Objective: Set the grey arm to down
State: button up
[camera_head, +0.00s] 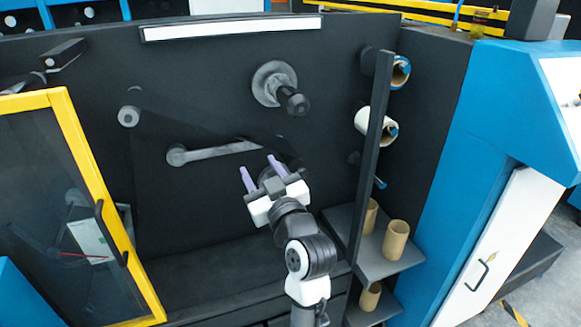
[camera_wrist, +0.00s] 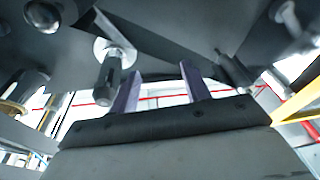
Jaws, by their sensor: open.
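The grey arm (camera_head: 222,150) is a pale bar on the dark machine panel in the head view. It runs from a round pivot at its left nearly level to the right, rising slightly. Its right end is partly hidden near my gripper. My gripper (camera_head: 262,172) is open, with two purple fingers pointing up at the panel just below that end. Both fingers also show in the wrist view (camera_wrist: 160,88), with no object between their tips. A pale disc with a black cylinder (camera_wrist: 107,80) shows left of the fingers there; I cannot tell whether it belongs to the grey arm.
A grey hub with a black spindle (camera_head: 290,98) sticks out above my gripper. A dark upright post (camera_head: 371,150) stands to the right, beside rolls on the wall. Cardboard cores (camera_head: 396,240) stand on shelves at lower right. A yellow-framed door (camera_head: 92,180) is at left.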

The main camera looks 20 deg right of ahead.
jog(key=m+g+h, duration=0.1)
jog(key=g+h, duration=0.1)
send_near(296, 164)
jog(key=w+p, duration=0.1)
jog(key=w, duration=0.2)
jog(key=w+p, duration=0.1)
jog(key=w, duration=0.3)
jog(key=w+p, duration=0.2)
jog(key=w, duration=0.1)
jog(key=shift+w+a+f, duration=0.2)
jog(key=shift+f, duration=0.15)
